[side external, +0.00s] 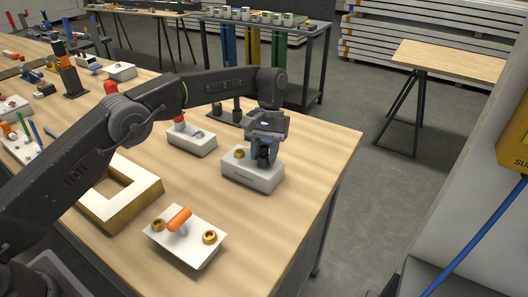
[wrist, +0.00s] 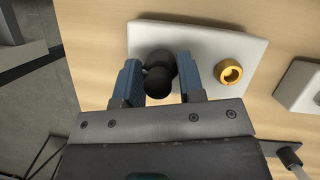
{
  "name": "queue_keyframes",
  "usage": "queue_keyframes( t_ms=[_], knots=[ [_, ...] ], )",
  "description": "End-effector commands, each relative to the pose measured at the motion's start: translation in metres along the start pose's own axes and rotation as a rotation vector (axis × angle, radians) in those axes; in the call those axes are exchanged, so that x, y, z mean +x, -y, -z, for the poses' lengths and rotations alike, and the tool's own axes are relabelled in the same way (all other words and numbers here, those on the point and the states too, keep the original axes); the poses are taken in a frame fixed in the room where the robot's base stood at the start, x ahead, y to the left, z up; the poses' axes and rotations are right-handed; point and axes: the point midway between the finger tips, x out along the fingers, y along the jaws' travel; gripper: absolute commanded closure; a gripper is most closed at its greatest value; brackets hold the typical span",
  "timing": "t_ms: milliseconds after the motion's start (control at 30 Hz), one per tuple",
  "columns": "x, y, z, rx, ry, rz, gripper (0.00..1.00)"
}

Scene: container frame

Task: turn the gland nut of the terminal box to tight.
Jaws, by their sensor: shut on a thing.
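The terminal box (side external: 248,178) is a low pale box with lettering on its front, near the right part of the bench. Its pale top also fills the middle of the wrist view (wrist: 205,40). My gripper (side external: 263,155) is over the right part of the box, pointing down. In the wrist view its blue fingers (wrist: 159,75) are on both sides of a round black part, which I take as the gland nut (wrist: 160,72). The gripper is shut on it. Its lower part is hidden. A brass ring fitting (wrist: 229,72) stands beside it on the box.
A pale box with a red handle (side external: 191,140) stands just behind and left of the terminal box. A plate with an orange handle and brass fittings (side external: 186,238) lies in front. A pale square frame (side external: 118,200) lies left. The bench's right edge is close to the box.

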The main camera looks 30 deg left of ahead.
Motion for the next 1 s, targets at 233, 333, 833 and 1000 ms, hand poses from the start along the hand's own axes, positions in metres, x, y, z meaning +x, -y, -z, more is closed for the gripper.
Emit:
queue_keyframes(
  t_ms=[233,333,833,1000],
  knots=[
    [-0.0009,-0.0012,0.0,0.216,-0.003,0.089,0.88],
    [-0.0008,-0.0016,-0.0001,0.3,-0.003,0.125,0.88],
    [-0.001,-0.0023,-0.0007,0.604,-0.004,0.25,0.88],
    [-0.0011,-0.0024,-0.0007,0.647,-0.004,0.267,0.88]
  ],
)
